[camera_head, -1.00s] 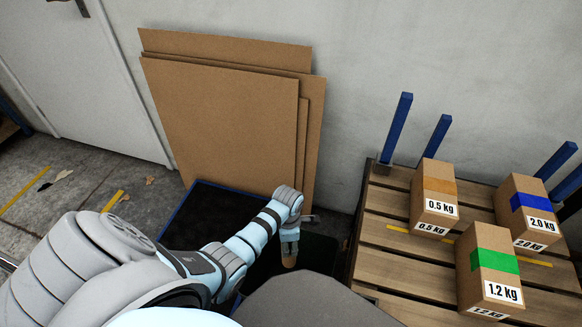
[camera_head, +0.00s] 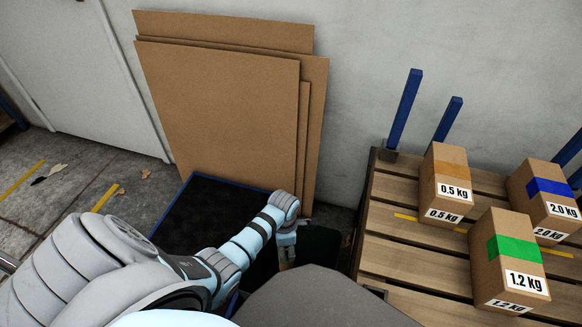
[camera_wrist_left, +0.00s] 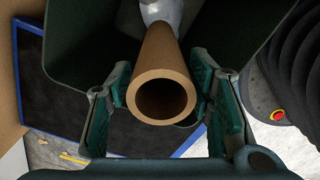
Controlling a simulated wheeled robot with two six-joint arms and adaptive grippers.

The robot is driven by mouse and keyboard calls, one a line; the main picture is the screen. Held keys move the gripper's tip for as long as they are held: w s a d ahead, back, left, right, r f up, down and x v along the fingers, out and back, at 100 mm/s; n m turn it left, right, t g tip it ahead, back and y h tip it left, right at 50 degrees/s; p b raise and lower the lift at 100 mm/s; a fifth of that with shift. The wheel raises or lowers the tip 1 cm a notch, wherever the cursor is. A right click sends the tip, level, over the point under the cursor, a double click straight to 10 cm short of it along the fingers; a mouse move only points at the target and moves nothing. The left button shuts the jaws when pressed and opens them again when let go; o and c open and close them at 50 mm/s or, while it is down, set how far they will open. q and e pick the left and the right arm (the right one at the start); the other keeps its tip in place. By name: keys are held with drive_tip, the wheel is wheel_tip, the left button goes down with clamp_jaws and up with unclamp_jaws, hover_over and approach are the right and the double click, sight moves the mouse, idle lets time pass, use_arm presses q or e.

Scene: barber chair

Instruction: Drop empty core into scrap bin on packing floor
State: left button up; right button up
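The empty core (camera_wrist_left: 162,75), a brown cardboard tube, shows end-on in the left wrist view, its open end facing the camera. My left gripper (camera_wrist_left: 163,75) has a teal finger on each side of the tube and appears shut on it. In the head view, my left gripper (camera_head: 286,240) points down, with a small part of the core below it. The dark green walls of the scrap bin (camera_wrist_left: 75,50) surround the tube's far part, so the core points into the bin. A pale object lies beyond its far end. My right gripper is not in view.
Brown cardboard sheets (camera_head: 220,105) lean on the wall behind the bin. A blue-edged black platform (camera_head: 205,212) lies left of it. A wooden pallet (camera_head: 390,225) with blue posts and weight-labelled boxes (camera_head: 507,262) stands right. Grey floor is open at the left.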

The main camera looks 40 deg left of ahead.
use_arm(q)
drive_tip(key=shift+o, duration=0.7)
wheel_tip(320, 180, up, 12)
drive_tip(key=shift+r, duration=0.1)
